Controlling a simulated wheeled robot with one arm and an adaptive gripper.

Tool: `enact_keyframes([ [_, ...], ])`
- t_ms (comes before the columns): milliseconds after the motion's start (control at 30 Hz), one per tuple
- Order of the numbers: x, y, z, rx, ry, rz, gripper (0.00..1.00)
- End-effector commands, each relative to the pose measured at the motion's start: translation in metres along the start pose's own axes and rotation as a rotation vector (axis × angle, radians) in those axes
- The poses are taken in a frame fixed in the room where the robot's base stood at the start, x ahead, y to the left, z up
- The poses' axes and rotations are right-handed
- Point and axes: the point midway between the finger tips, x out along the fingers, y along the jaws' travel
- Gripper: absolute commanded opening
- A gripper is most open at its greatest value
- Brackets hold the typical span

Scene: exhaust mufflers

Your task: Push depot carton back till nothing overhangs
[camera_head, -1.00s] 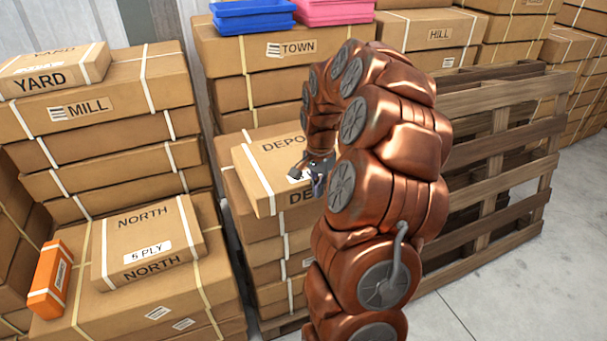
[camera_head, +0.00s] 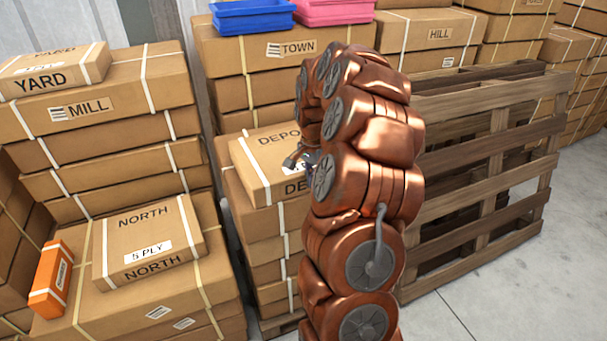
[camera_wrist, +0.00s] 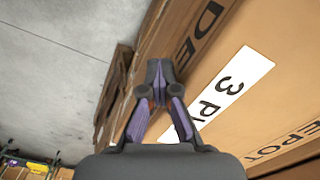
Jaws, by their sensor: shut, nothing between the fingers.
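The depot carton (camera_head: 254,174), brown with pale straps and printed DEPOT, lies on top of a stack of larger cartons (camera_head: 262,254) in the head view. My arm covers its right part, so I cannot tell whether its front edge overhangs. In the wrist view the depot carton (camera_wrist: 268,106) shows its white 3 PLY label and part of the lettering on its front side. My gripper (camera_wrist: 158,70) is shut and empty, with its tips at the carton's front side; whether they touch cannot be told. In the head view my gripper (camera_head: 295,160) is partly hidden by my arm.
A NORTH carton (camera_head: 148,240) and an orange box (camera_head: 50,281) lie on the stack to the left. Blue (camera_head: 250,15) and pink (camera_head: 334,11) bins stand on the TOWN stack behind. An upright wooden pallet (camera_head: 485,190) stands right of my arm. Bare floor lies at lower right.

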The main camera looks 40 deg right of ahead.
Motion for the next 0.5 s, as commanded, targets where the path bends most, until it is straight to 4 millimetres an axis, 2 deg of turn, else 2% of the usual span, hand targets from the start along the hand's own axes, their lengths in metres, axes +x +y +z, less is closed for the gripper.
enact_keyframes([
  [500, 0.001, -0.018, -0.011, 0.000, -0.001, 0.002, 0.00],
])
